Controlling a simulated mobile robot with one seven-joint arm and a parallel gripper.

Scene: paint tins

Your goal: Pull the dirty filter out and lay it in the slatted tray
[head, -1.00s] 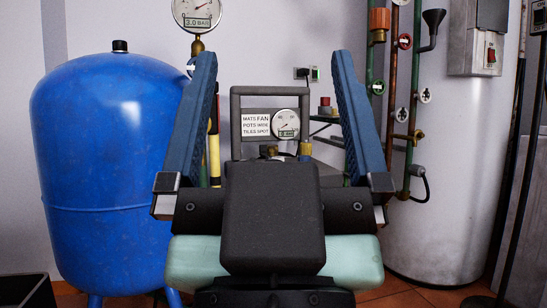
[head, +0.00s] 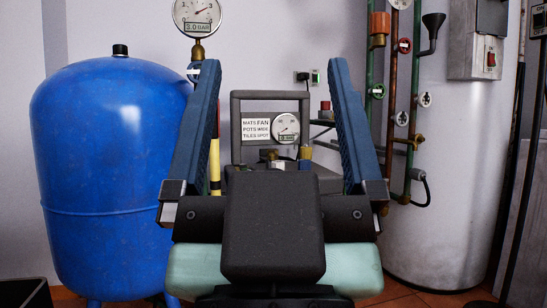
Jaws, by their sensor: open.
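I cannot make out the dirty filter or the slatted tray in the head view. My gripper (head: 272,66) is in the middle of the view, with its two blue ribbed fingers pointing up and spread wide apart. It is open, with nothing visible between the fingers. Behind it stands a dark grey unit with an upright frame (head: 236,108), a white label (head: 256,129) and a round gauge (head: 286,128). My gripper's body hides the lower part of this unit.
A big blue tank (head: 105,180) stands at the left, below a gauge reading 3.0 BAR (head: 197,14). Pipes with valves (head: 408,110) and a pale cylinder (head: 445,200) stand at the right. The edge of a dark box (head: 25,293) shows at bottom left.

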